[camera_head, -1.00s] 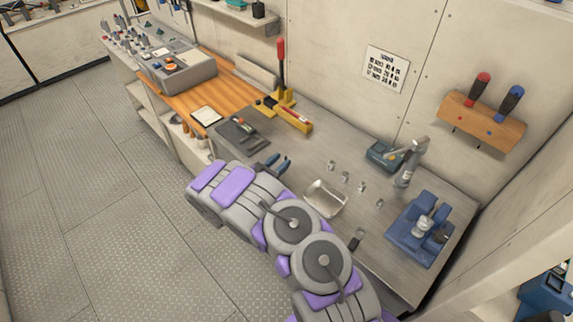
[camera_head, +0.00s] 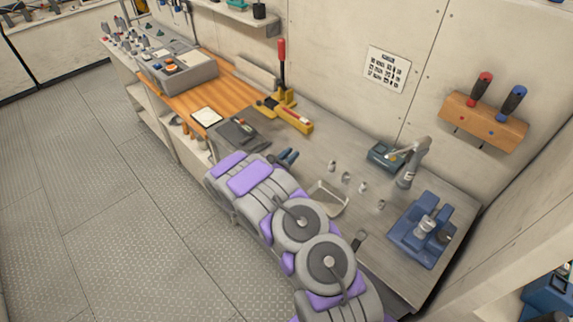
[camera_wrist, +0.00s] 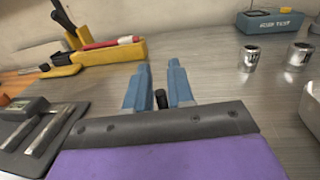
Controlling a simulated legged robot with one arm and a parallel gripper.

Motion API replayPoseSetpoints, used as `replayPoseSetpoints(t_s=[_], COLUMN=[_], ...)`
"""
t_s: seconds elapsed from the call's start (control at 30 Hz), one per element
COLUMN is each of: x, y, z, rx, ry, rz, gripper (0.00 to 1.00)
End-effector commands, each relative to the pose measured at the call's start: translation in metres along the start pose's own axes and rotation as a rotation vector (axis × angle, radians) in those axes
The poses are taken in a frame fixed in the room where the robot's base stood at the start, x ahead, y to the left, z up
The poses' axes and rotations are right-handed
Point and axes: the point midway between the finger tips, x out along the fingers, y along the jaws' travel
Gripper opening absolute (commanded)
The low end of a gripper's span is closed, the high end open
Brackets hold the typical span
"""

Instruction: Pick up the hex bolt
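My gripper (camera_head: 288,157) is over the metal worktop, beside the dark mat. In the wrist view its two blue fingers (camera_wrist: 159,92) stand apart, pointing away from the camera. A small dark, stubby piece (camera_wrist: 161,101) shows low between the fingers; I cannot tell if it is the hex bolt or part of the gripper. It does not look gripped. No hex bolt can be made out with certainty. Several small metal cylinders (camera_head: 347,177) stand in a row on the worktop; two show at right in the wrist view (camera_wrist: 250,57).
A shallow metal tray (camera_head: 328,199) lies right of my gripper. The dark mat (camera_head: 237,131) with tools is at left. A yellow tool with a red handle (camera_head: 290,115), a teal box (camera_head: 384,156) and a blue vise-like fixture (camera_head: 420,232) stand farther off.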

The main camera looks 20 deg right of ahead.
Motion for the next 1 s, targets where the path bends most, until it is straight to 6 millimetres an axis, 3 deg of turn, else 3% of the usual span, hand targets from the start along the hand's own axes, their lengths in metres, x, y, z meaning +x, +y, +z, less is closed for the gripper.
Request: replayPoseSetpoints(t_s=[0.23,0.73,1.0], x=[0.000,0.000,0.000], y=[0.000,0.000,0.000], z=[0.000,0.004,0.030], rx=[0.000,0.000,0.002], ry=[0.000,0.000,0.000], rz=[0.000,0.001,0.000], gripper=[0.00,0.00,0.00])
